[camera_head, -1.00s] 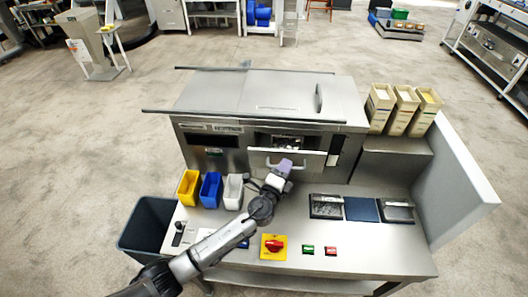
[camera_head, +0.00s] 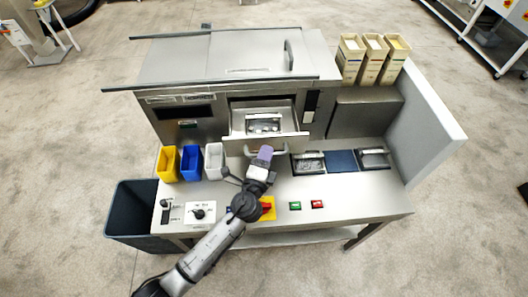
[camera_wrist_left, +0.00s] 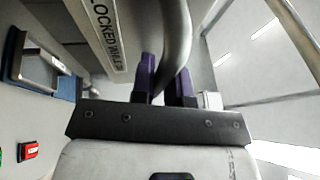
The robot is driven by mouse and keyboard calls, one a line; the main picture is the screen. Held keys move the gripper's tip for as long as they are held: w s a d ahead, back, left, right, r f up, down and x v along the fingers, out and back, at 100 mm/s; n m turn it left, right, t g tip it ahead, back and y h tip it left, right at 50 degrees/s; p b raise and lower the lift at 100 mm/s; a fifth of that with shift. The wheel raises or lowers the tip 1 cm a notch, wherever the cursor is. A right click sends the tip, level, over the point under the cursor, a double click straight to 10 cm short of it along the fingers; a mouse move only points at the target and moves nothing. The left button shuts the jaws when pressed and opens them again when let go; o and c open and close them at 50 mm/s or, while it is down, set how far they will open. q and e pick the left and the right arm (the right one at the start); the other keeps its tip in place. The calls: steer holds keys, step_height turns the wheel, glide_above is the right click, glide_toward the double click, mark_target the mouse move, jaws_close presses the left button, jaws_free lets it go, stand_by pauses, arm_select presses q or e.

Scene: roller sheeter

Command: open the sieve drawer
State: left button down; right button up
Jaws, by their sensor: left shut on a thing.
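The sieve drawer (camera_head: 290,142) is in the front of the steel machine, pulled out toward me, with its inside showing from above. A dark-and-silver part (camera_head: 264,123) lies inside it. My left gripper (camera_head: 264,154), with purple fingers, is at the drawer front. In the left wrist view, the fingers (camera_wrist_left: 166,78) are shut on the curved grey handle (camera_wrist_left: 178,35), one on each side of the bar. Lettering shows on the drawer front beside it. The gripper hides part of the handle in the head view. My right gripper is not in view.
Yellow, blue and white bins (camera_head: 190,163) stand left of the drawer on the worktop (camera_head: 330,202). Small trays (camera_head: 308,163) lie right of it. A red knob and buttons (camera_head: 295,205) sit near the front edge. A dark waste bin (camera_head: 125,215) stands at the left.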

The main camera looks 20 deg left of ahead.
arm_select(q)
steer(key=c, duration=1.1)
jaws_free()
steer(key=shift+c, duration=0.2)
steer(key=shift+s, duration=0.1)
steer(key=s+f+b, duration=0.1)
steer(key=s+f, duration=0.1)
steer(key=s, duration=1.1)
steer(key=shift+s+a+f+b, duration=0.15)
steer(key=shift+s+a+b, duration=0.1)
steer(key=shift+b, duration=0.1)
